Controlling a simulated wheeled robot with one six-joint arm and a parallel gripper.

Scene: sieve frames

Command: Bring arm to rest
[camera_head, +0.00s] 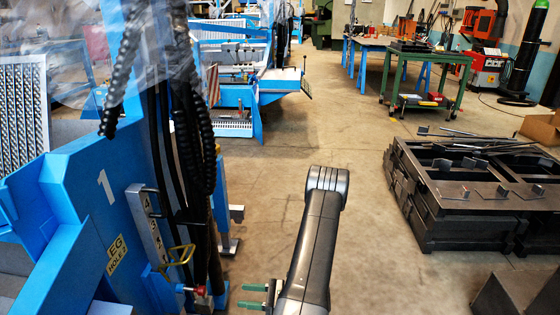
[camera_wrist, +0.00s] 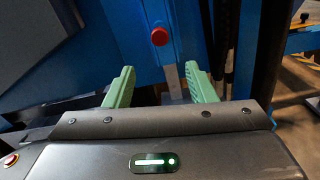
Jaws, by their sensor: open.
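My gripper (camera_wrist: 159,86) has two green fingers, spread apart with nothing between them in the wrist view. In the head view my gripper (camera_head: 254,296) shows at the bottom, to the left of my grey arm, in front of the blue machine (camera_head: 85,200). A red knob (camera_wrist: 160,36) on the blue machine lies beyond the gap between the fingers in the wrist view. I cannot tell how far the fingertips are from the machine's surface.
Black steel frames (camera_head: 470,190) are stacked on the floor at the right. A green-framed cart (camera_head: 428,75) stands farther back. Black cable chains (camera_head: 190,100) hang along the blue machine. The concrete floor (camera_head: 310,130) in the middle is clear.

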